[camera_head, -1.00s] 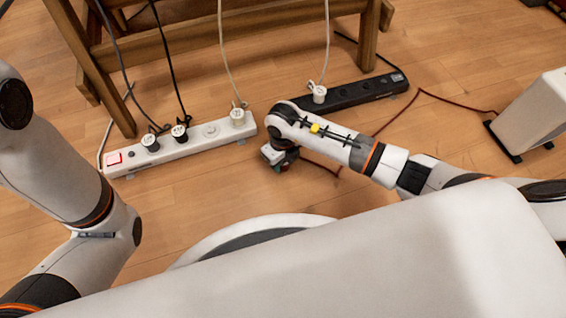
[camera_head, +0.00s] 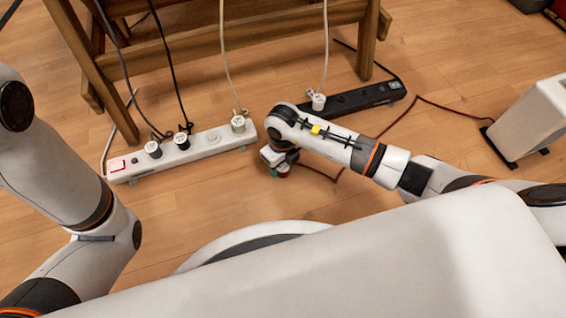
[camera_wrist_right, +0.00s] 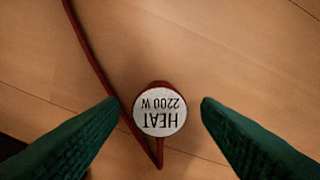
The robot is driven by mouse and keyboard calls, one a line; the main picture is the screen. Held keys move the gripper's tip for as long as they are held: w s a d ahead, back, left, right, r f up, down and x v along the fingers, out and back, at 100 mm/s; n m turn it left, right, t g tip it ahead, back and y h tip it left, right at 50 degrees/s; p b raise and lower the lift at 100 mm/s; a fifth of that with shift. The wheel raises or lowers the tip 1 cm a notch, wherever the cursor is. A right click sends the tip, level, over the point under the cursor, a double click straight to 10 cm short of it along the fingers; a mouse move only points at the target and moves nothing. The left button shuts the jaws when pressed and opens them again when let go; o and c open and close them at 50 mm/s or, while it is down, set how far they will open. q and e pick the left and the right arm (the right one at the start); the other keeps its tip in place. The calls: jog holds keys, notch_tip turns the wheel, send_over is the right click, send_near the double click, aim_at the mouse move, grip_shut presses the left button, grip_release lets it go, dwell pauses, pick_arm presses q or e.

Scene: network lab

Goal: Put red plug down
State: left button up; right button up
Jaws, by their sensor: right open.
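The red plug (camera_wrist_right: 159,109) has a red rim and a round white label reading HEAT 2200 W. In the right wrist view it is on the wooden floor, between the two green fingers of my right gripper (camera_wrist_right: 159,103), with a gap on each side. My right gripper is open. In the head view my right gripper (camera_head: 279,165) is low over the floor, right of the white power strip, and hides most of the plug. The plug's red cord (camera_head: 440,105) runs right across the floor. My left arm shows at the left, but its gripper is out of view.
A white power strip (camera_head: 207,147) with several plugs and a red switch (camera_head: 118,166) lies left of my right gripper. A black power strip (camera_head: 352,99) with one white plug lies behind it. A wooden stand (camera_head: 180,55) is at the back. A white box-shaped unit (camera_head: 530,115) stands right.

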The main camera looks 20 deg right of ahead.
aim_at(283, 167)
notch_tip(283, 167, up, 10)
jog(key=p, duration=0.5)
jog(key=shift+f, duration=0.2)
